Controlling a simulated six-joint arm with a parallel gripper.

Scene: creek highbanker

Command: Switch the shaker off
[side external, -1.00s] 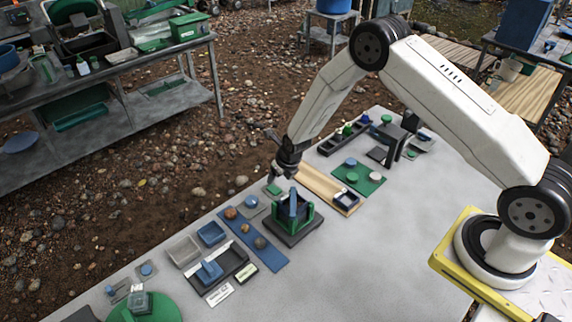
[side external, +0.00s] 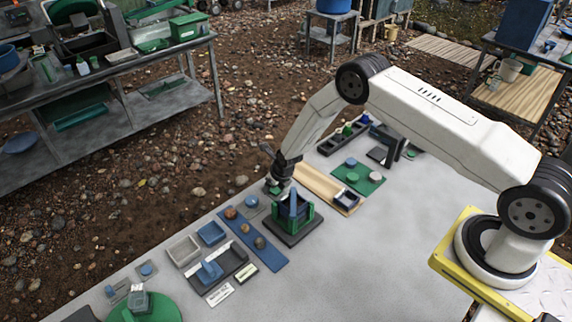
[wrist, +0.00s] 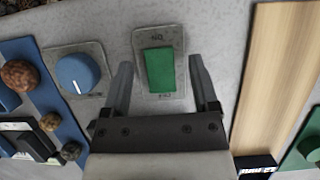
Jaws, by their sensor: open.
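A green rocker switch (wrist: 160,73) sits on a grey plate (wrist: 142,40) with small lettering at both ends. The lettering is too small to read surely. My gripper (wrist: 160,62) is open and empty, its two fingers on either side of the switch in the wrist view. I cannot tell whether the fingers touch the plate or which way the rocker is tipped. In the side view my gripper (side external: 275,186) is low over the table's far edge and mostly hides the switch. A green and dark framed device with a blue part (side external: 293,205), possibly the shaker, stands just in front of it.
A blue knob (wrist: 78,74) with a white mark is left of the switch. A blue strip (side external: 265,258) with several stones lies nearby. A wooden board (wrist: 275,75) is to the right. The table's near right part (side external: 400,230) is clear.

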